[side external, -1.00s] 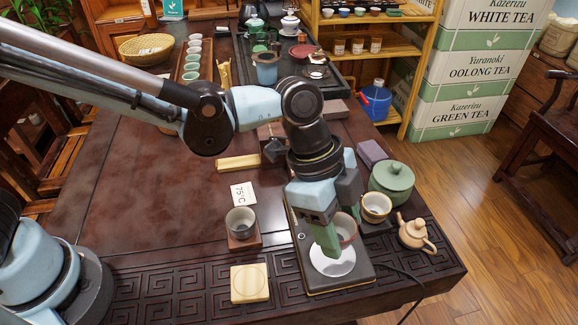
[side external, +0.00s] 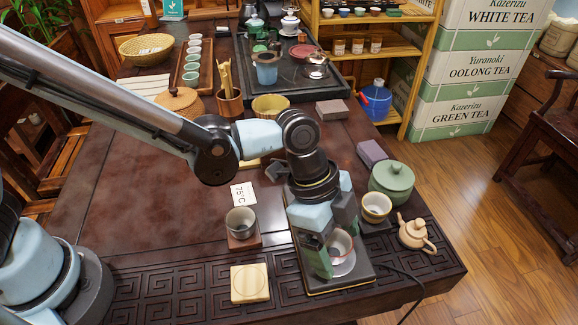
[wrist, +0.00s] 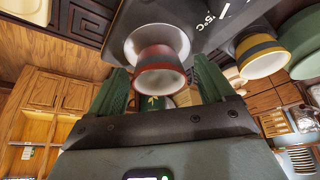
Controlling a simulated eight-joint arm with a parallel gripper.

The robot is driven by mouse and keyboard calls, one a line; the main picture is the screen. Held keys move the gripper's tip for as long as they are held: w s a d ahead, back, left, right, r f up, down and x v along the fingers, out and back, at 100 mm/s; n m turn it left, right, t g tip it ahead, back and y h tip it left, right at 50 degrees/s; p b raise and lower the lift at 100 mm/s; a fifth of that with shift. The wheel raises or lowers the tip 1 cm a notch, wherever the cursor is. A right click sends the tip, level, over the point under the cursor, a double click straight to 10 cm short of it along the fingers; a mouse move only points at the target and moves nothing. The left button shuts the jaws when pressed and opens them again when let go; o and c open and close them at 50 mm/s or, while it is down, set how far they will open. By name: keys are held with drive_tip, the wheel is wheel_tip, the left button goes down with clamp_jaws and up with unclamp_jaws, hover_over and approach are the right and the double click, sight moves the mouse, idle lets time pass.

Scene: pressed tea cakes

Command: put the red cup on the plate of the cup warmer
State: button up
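The red cup (side external: 341,246) stands upright on the pale round plate (side external: 345,268) of the dark cup warmer (side external: 318,286). In the wrist view the cup (wrist: 158,79) is between my fingers, and the plate (wrist: 180,38) shows around its base. My gripper (side external: 330,254) is low over the warmer. In the wrist view the gripper (wrist: 162,82) is open, with a gap between each green finger and the cup. A finger hides part of the cup's left side in the side view.
A grey cup (side external: 240,222) on a coaster and a wooden block (side external: 249,283) stand left of the warmer. A banded cup (side external: 376,206), a green lidded pot (side external: 391,182) and a small teapot (side external: 414,233) are close on its right. A cable runs off the warmer's right side.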

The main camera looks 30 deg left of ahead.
drive_tip(key=v, duration=1.2)
drive_tip(key=s+a+f+n+t+y, duration=0.1)
drive_tip(key=a+n+t+y, duration=0.3)
drive_tip(key=a+n, duration=1.4)
drive_tip(key=s+a+t, duration=0.1)
drive_tip(key=a+t, duration=0.2)
drive_tip(key=a, duration=0.6)
drive_tip(key=shift+a+f+y, duration=0.15)
drive_tip(key=shift+a+y, duration=0.1)
drive_tip(key=shift+y, duration=0.05)
